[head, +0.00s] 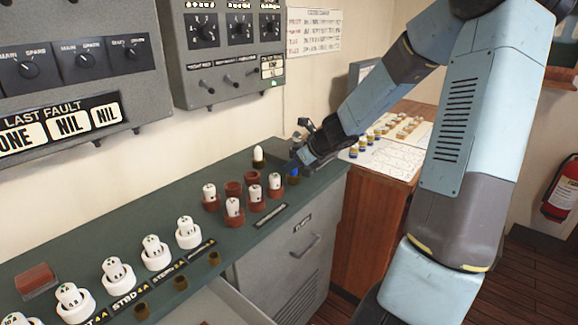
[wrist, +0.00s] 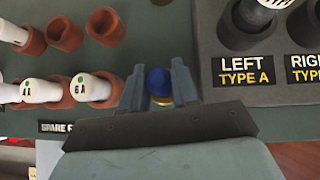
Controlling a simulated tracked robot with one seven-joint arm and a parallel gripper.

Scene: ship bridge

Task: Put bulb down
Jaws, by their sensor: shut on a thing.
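A bulb (wrist: 158,80) with a blue top and a yellow band is between my gripper's fingers in the wrist view. Its blue also shows in the head view (head: 295,172). My gripper (wrist: 160,88) is shut on it, over the far right end of the green counter (head: 235,171).
Left of my gripper stand red-brown cups (wrist: 105,27), some holding white fuses (wrist: 60,91). A grey block (wrist: 220,92) labelled LEFT TYPE A is close on the right. An open drawer (head: 240,304) juts out in front.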

